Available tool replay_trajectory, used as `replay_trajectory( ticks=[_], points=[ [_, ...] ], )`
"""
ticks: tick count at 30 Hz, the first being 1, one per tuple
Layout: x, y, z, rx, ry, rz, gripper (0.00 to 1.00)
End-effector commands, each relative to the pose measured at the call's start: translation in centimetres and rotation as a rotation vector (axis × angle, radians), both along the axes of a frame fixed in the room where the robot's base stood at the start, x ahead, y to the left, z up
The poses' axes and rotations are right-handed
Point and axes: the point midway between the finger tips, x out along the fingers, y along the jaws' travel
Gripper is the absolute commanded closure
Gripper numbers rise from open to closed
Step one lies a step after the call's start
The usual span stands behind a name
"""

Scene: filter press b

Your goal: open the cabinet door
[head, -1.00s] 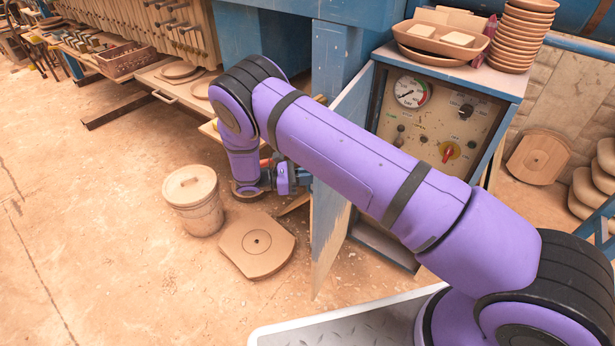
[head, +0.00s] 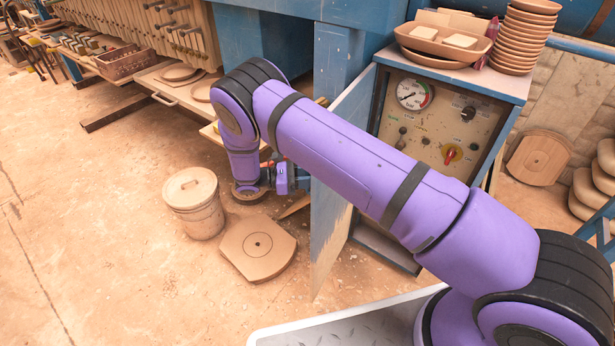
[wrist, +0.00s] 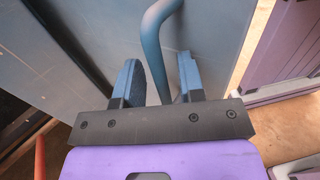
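The cabinet (head: 500,78) is a blue box with a beige gauge panel inside, right of centre in the head view. Its blue-grey door (head: 332,215) stands swung wide open on the left side, with the panel and lower opening exposed. My gripper (head: 284,178) is at the left, outer face of the door, partly hidden by my arm. In the wrist view, the round blue door handle (wrist: 158,45) passes between the two fingers of my gripper (wrist: 158,80). The fingers are apart, with a visible gap on the left side of the bar. The right finger is close to it; contact is unclear.
A lidded bucket (head: 194,205) and a flat wooden plate (head: 257,247) are on the floor left of the door. A bowl stack (head: 518,42) and a tray (head: 440,38) sit on the cabinet. A workbench (head: 185,88) is behind. The left floor is clear.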

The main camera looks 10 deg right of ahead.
Motion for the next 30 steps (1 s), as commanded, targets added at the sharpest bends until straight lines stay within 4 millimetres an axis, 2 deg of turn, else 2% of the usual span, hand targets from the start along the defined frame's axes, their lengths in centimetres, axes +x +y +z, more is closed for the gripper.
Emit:
replay_trajectory(
  ticks=[5,18,24,30],
  points=[
    [0.2,1.4,-0.1,0.002,0.0,0.002,0.64],
    [1.4,8.9,-0.1,0.001,0.0,0.001,0.64],
    [1.7,10.4,0.0,0.001,0.0,0.0,0.64],
    [1.7,10.6,0.0,0.0,0.001,0.0,0.64]
  ],
)
